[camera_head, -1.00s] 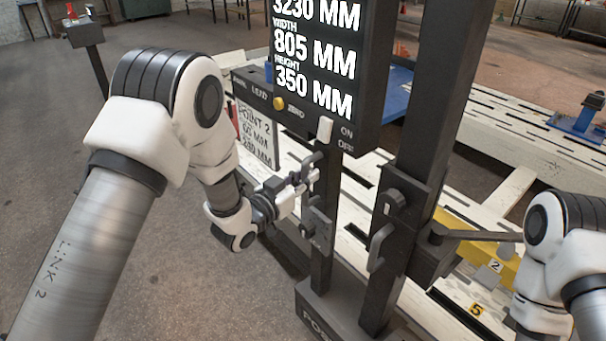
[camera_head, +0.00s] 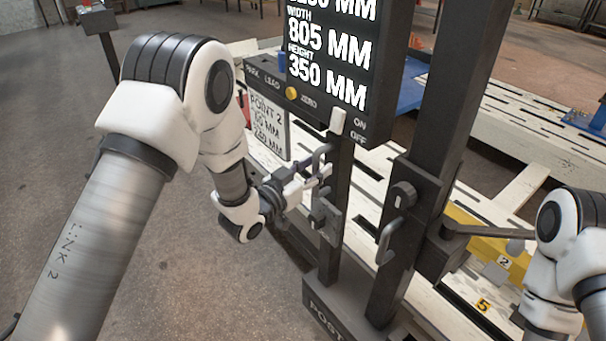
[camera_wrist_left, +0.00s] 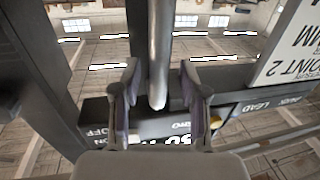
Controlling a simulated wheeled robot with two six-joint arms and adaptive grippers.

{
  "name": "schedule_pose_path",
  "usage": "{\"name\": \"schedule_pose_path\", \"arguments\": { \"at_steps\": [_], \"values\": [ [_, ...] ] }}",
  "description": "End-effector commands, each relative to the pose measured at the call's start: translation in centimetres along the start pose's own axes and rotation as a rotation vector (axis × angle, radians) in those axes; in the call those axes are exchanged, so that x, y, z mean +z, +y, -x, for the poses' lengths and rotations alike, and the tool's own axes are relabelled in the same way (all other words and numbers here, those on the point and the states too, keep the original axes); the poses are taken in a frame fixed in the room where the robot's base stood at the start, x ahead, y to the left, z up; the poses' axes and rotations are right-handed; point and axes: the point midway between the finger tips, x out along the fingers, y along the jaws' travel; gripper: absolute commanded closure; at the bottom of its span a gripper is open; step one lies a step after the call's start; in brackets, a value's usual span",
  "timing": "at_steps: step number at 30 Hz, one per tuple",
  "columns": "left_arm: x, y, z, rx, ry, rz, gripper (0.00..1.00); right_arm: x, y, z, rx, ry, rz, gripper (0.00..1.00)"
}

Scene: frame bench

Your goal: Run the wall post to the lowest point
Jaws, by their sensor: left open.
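The post stands on a dark base (camera_head: 325,312) marked POST and has a thick dark upright (camera_head: 452,110) and a thinner dark upright (camera_head: 334,235). The display (camera_head: 332,50) reads width 805 MM and height 350 MM. A grey handle (camera_head: 386,243) and a round-ended lever (camera_head: 403,194) sit on the thick upright. My left gripper (camera_head: 322,172) is open beside the thinner upright, at a small bent grey handle (camera_head: 318,155). In the left wrist view a grey bar (camera_wrist_left: 159,60) lies between the open fingers; I cannot tell whether they touch it.
A sign (camera_head: 268,125) reading POINT 2 hangs left of the display. A row of labels and a yellow button (camera_head: 291,93) lie under the screen. The slotted white bench (camera_head: 525,135) and yellow beam (camera_head: 470,240) lie behind. Grey floor is clear at the left.

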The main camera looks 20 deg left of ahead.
Motion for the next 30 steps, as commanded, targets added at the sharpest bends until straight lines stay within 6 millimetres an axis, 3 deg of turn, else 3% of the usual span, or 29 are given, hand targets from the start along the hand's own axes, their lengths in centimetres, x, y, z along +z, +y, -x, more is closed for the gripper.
{"name": "schedule_pose_path", "arguments": {
  "at_steps": [9,15,30],
  "values": [
    [0.0,-0.2,7.5,-0.005,-0.002,0.007,0.57,0.0,0.0,0.0,0.0,0.0,0.0,0.57],
    [0.0,-0.1,10.8,-0.002,0.001,0.004,0.57,0.0,0.0,0.0,0.0,0.0,0.0,0.57],
    [0.1,0.0,11.3,0.0,-0.002,0.003,0.57,0.0,0.0,0.1,0.0,0.0,0.0,0.57]
  ]
}}
